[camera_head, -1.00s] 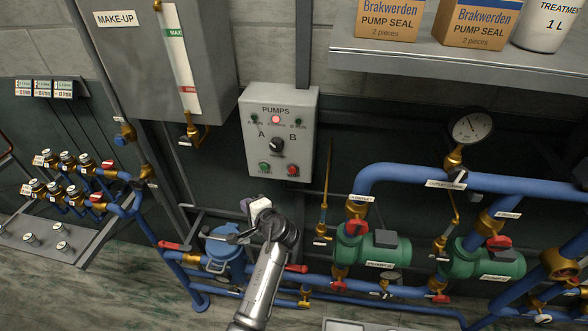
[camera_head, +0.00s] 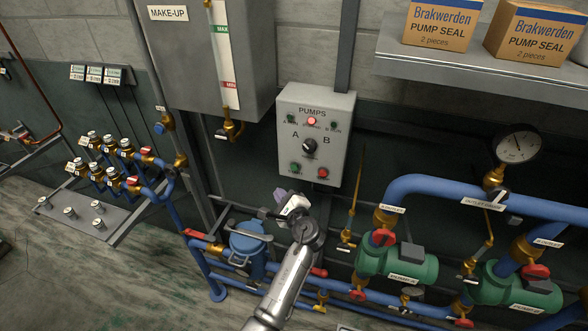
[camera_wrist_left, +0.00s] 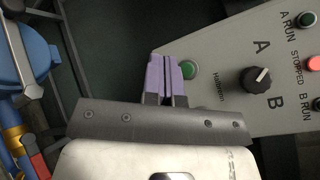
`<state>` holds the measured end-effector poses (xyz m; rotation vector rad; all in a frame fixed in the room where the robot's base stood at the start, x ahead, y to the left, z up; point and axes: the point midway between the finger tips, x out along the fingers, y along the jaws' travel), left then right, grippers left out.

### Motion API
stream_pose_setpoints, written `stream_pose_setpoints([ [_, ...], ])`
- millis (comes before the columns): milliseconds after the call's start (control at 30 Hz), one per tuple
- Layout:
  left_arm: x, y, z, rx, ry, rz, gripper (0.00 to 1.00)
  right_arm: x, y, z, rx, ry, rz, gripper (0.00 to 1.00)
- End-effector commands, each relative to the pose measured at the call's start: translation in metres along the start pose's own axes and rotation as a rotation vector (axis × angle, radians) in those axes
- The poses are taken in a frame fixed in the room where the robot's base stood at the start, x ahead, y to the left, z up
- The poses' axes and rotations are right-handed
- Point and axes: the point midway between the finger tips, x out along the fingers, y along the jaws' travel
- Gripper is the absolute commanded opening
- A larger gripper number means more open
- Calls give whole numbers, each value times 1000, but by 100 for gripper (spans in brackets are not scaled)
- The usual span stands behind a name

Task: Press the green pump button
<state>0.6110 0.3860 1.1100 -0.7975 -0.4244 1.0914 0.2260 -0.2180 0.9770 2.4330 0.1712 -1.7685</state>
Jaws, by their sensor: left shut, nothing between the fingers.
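The grey PUMPS control box (camera_head: 333,150) hangs on the wall above the pipework. Its green button (camera_head: 295,168) is at the lower left, beside a red button (camera_head: 323,173). A black A/B selector knob (camera_head: 309,146) sits in the middle, and the red lamp (camera_head: 311,121) is lit at the top. My left gripper (camera_head: 280,196) is below the box's lower left, shut and empty. In the left wrist view, its purple fingertips (camera_wrist_left: 165,76) are together just left of the green button (camera_wrist_left: 189,69). Whether they touch it cannot be told. My right gripper is not in view.
A blue lidded vessel (camera_head: 248,243) stands left of my left arm. Green pumps (camera_head: 397,266) and blue pipes (camera_head: 430,186) fill the right. A grey make-up tank (camera_head: 190,50) hangs at upper left, and a shelf (camera_head: 470,63) with boxes is at upper right.

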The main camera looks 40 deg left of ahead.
Motion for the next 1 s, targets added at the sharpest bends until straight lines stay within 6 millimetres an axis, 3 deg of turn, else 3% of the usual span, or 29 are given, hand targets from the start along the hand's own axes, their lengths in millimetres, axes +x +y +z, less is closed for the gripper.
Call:
stream_pose_setpoints([
  [533,42,-26,-33,-1,-1,1,0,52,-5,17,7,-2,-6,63],
  [1000,60,-43,-44,-1,-1,0,0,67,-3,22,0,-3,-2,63],
])
